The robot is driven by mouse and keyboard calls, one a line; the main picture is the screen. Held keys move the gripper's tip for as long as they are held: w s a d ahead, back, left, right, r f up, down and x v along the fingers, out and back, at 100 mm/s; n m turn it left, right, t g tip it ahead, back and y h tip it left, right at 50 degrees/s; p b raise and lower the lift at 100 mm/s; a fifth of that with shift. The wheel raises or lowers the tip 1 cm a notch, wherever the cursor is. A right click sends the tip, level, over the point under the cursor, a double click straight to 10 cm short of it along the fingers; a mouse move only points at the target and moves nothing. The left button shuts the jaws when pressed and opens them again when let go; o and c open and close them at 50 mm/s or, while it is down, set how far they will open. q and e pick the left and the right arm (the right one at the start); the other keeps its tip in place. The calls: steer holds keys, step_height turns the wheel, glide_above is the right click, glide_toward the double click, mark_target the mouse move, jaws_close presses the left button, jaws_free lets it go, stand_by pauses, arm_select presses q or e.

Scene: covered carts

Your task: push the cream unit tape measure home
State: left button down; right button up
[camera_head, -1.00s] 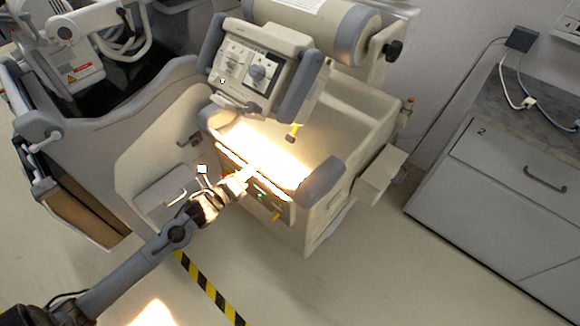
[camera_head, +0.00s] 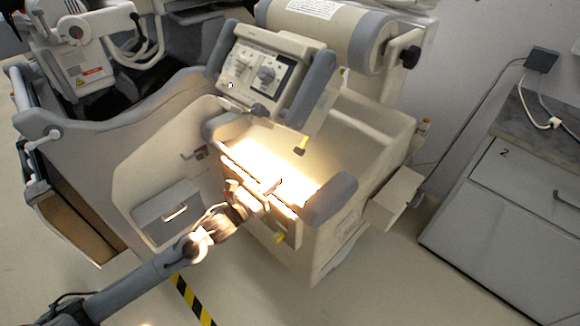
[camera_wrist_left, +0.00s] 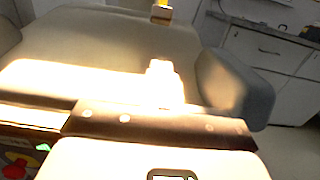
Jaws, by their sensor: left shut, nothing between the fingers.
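The cream unit (camera_head: 335,255) stands in the middle of the head view, with an open tray top and grey corner bumpers. A small yellow piece with a dark end (camera_head: 300,146) hangs below its control panel; it may be the tape measure, but I cannot tell. A yellow piece also shows at the top of the left wrist view (camera_wrist_left: 161,13). My left gripper (camera_head: 272,188) is shut and empty at the unit's front edge, under strong glare. Whether it touches the edge is unclear. In the left wrist view its tips (camera_wrist_left: 165,82) are washed out. My right gripper is out of view.
The tilted control panel (camera_head: 265,72) stands above the tray. Grey bumpers (camera_head: 330,198) flank the front edge. A small box (camera_head: 396,198) sticks out on the right side. A drawer cabinet (camera_head: 520,215) stands at right, with clear floor between. Striped tape (camera_head: 192,300) marks the floor.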

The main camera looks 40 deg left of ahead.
mark_target(299, 151)
arm_select(q)
steer(key=w+r+b, duration=0.2)
steer(key=w+r, duration=0.1)
steer(key=w, duration=0.4)
steer(key=shift+d, duration=0.35)
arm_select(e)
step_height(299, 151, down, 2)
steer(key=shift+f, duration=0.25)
arm_select(q)
steer(key=shift+s+r, duration=0.1)
